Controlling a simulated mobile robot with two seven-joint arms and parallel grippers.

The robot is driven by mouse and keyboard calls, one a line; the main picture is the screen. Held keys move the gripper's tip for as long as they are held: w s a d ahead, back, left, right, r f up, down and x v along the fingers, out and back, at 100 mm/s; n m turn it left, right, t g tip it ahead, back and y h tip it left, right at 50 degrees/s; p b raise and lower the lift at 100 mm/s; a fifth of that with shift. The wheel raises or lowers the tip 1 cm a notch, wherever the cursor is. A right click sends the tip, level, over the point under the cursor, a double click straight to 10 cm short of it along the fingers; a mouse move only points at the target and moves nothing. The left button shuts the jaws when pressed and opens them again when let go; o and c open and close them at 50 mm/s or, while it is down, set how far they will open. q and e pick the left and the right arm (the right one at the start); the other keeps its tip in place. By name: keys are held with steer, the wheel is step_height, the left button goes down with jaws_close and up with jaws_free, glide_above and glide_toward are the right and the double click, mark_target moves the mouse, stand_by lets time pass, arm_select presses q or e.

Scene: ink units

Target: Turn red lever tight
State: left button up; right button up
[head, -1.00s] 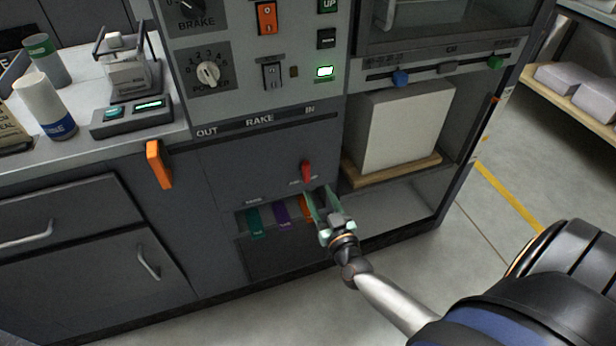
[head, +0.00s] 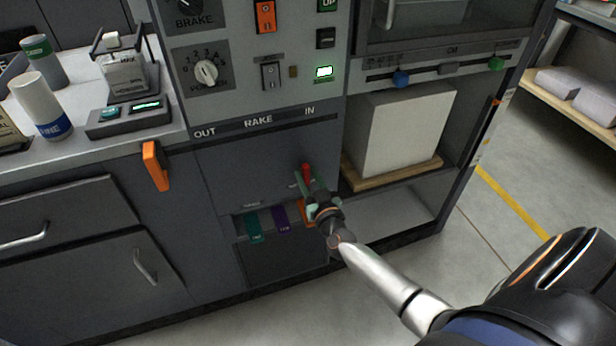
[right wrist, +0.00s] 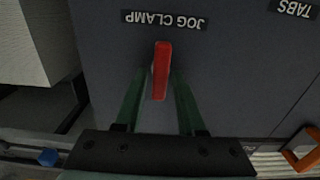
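The red lever (head: 307,170) is on the dark front panel below the RAKE label. In the right wrist view the lever (right wrist: 162,70) stands below an upside-down JOG CLAMP label (right wrist: 164,20) and points along the picture's vertical. My right gripper (head: 308,182) is at the lever, partly covering it in the head view. In the right wrist view its two green fingers (right wrist: 159,80) lie on either side of the lever, with gaps visible near its lower end. Contact at the fingertips is hard to tell. My left gripper is not in view.
Teal (head: 254,229) and purple (head: 281,219) tabs hang in a slot below the lever, left of my right gripper. A white block (head: 400,130) on a wooden board stands in the bay to the right. An orange handle (head: 155,165) sticks out at the left.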

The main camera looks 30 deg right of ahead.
jaws_close()
steer(key=shift+m, duration=0.3)
steer(key=m, duration=0.3)
steer(key=shift+s+d+f+m, duration=0.1)
steer(key=shift+d+m, duration=0.05)
steer(key=shift+m, duration=0.25)
steer(key=m+b, duration=0.1)
steer(key=m, duration=0.4)
steer(key=shift+d+f, duration=0.15)
steer(key=shift+f+m+b, duration=0.15)
steer(key=shift+m+b, duration=1)
steer(key=shift+m, duration=3.25)
steer(key=shift+o, duration=1.3)
jaws_free()
